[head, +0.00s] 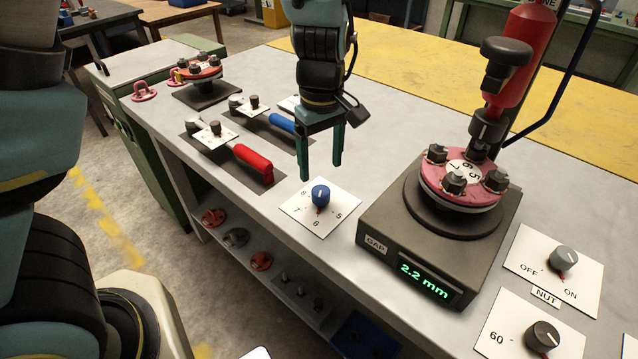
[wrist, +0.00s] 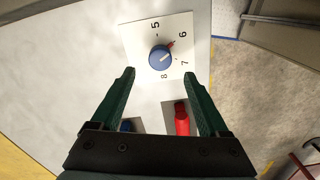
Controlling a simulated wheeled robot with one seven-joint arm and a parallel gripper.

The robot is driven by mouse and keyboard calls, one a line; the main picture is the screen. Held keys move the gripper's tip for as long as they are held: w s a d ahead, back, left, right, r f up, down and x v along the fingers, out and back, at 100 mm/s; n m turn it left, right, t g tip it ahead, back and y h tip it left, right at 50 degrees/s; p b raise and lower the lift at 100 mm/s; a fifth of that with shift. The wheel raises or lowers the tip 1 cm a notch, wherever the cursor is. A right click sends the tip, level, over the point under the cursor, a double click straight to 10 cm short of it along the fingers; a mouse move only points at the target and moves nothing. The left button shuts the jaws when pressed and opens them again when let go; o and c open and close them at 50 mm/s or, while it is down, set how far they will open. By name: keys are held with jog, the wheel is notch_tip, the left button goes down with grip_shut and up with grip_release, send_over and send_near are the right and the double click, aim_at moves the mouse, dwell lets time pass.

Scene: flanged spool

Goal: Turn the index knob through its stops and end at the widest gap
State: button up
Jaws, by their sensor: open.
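The blue index knob (head: 320,194) stands on a white dial plate (head: 335,212) marked 5, 6, 7 and 8. Its red pointer is at about the 6; the knob also shows in the wrist view (wrist: 159,58). My gripper (head: 321,172) is open and empty, pointing down above and just behind the knob in the head view. In the wrist view its fingertips (wrist: 160,72) are spread either side of the knob, seemingly not touching it. The GAP display (head: 426,282) reads 2.2 mm. The red flanged spool (head: 460,180) with dark bolts sits on the dark gauge base (head: 385,225).
A red-handled tool (head: 252,160) and a blue-handled tool (head: 283,124) lie behind and left of the dial. An OFF/ON NUT knob (head: 564,259) and another dark knob (head: 542,336) are at right. A red tool (head: 520,60) stands over the spool. The bench's front edge is close to the dial.

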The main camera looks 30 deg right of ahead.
aim_at(321, 190)
notch_tip(321, 190, down, 7)
jog(key=shift+r, duration=0.1)
dwell(0.3)
grip_shut()
dwell(0.5)
